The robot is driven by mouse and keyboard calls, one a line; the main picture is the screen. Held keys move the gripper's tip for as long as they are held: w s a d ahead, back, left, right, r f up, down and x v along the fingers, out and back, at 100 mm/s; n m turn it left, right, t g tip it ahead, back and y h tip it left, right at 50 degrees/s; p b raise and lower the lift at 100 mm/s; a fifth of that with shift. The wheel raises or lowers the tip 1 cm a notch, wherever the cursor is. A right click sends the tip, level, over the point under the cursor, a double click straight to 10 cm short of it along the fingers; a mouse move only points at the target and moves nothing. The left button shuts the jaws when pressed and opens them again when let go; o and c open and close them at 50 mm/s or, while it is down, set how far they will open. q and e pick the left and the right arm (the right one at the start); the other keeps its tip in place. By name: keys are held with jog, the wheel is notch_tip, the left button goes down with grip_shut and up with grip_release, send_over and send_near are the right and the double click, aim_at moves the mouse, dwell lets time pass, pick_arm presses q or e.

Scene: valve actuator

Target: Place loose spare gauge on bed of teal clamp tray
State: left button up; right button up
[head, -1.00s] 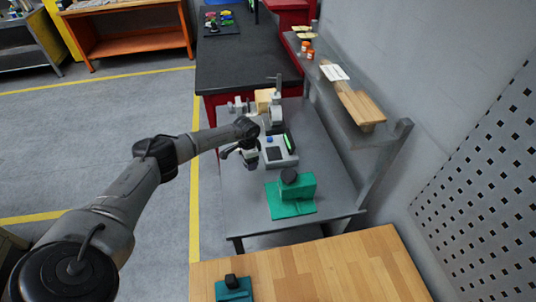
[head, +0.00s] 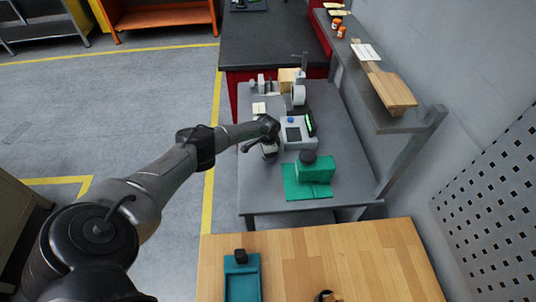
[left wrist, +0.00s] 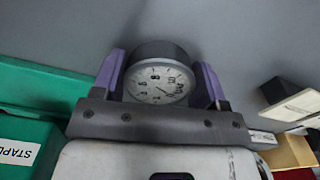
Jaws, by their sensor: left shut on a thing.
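In the left wrist view, the round gauge (left wrist: 158,80) with a dark rim and white dial sits between the two purple fingers of my left gripper (left wrist: 160,82). The gripper is shut on it. In the head view, my left gripper (head: 268,152) is over the grey bench, left of the green block; the gauge is too small to make out there. The teal clamp tray (head: 242,287) lies on the wooden table at the bottom, with a black knob at its far end. Its visible bed is bare, and its near end is cut off. My right gripper is not in view.
The green block (head: 318,172) with a black top stands on the grey bench (head: 262,190). A grey device (head: 298,133) with a green screen stands behind it. A black and orange item (head: 326,296) lies at the wooden table's (head: 350,255) near edge. The table's middle is clear.

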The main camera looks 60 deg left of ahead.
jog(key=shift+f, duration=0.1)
pick_arm(q)
jog(key=o, duration=1)
jog(key=shift+f, duration=0.1)
jog(key=shift+r, duration=0.4)
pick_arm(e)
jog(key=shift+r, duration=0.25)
pick_arm(q)
notch_tip(320, 180, up, 10)
jog(key=p, duration=0.2)
jog(key=shift+f+p, duration=0.2)
jog(key=shift+p, duration=0.1)
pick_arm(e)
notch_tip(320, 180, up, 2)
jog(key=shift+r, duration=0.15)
pick_arm(q)
jog(key=shift+o, duration=0.6)
jog(key=shift+r, duration=0.95)
